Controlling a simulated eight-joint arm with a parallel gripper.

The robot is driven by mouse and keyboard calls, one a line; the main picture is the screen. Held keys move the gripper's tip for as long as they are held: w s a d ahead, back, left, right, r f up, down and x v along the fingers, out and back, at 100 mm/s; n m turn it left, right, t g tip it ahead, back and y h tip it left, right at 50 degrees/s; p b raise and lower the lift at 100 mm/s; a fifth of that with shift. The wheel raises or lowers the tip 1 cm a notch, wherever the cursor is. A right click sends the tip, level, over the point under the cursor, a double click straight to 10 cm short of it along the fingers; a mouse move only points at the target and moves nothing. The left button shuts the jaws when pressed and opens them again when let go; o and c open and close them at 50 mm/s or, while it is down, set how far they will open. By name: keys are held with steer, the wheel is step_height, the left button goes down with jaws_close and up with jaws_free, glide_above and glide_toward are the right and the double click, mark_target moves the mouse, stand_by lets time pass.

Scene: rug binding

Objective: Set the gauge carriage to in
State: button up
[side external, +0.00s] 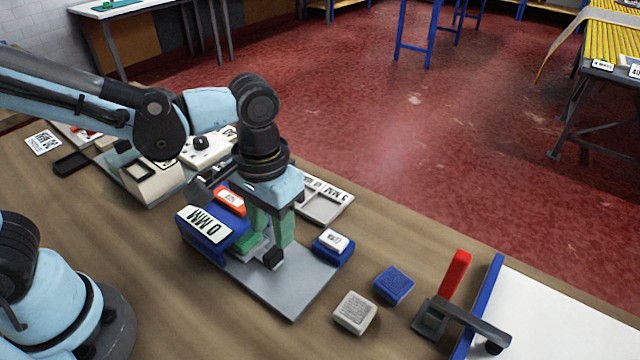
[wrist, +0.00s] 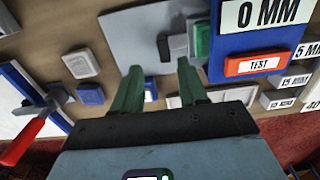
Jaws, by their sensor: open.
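The gauge is a grey plate (side external: 290,288) with a blue block (side external: 208,248) labelled "0 MM" and an orange "TEST" tag (side external: 230,200). The plate also shows in the wrist view (wrist: 130,28), as does the blue block (wrist: 222,68). A small grey carriage (wrist: 179,46) with a black knob (wrist: 163,47) sits on the plate, with a green pad (wrist: 201,40) between it and the blue block. My gripper (side external: 272,234) is open over the plate, close to the carriage. In the wrist view my gripper's green fingertips (wrist: 159,66) are apart with nothing held between them. In the side view they partly hide the carriage.
A blue block with a white top (side external: 333,241), a blue block (side external: 393,285) and a pale block (side external: 354,312) stand right of the plate. A red-handled lever (side external: 455,275) is beyond them. A tray of labelled pieces (side external: 325,203) lies behind. Bare bench lies in front.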

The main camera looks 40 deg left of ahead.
step_height(320, 180, up, 6)
steer(key=r, duration=0.1)
steer(key=w+a+r, duration=0.1)
steer(key=w+a, duration=0.1)
steer(key=a, duration=0.4)
steer(key=w+a+r, duration=0.1)
steer(key=w+a, duration=0.2)
steer(key=a, duration=0.4)
steer(key=shift+a+r, duration=0.2)
steer(key=shift+a, duration=0.1)
steer(key=shift+w, duration=0.1)
glide_above(272, 251)
step_height(272, 251, down, 3)
steer(key=shift+f, duration=6.15)
jaws_close()
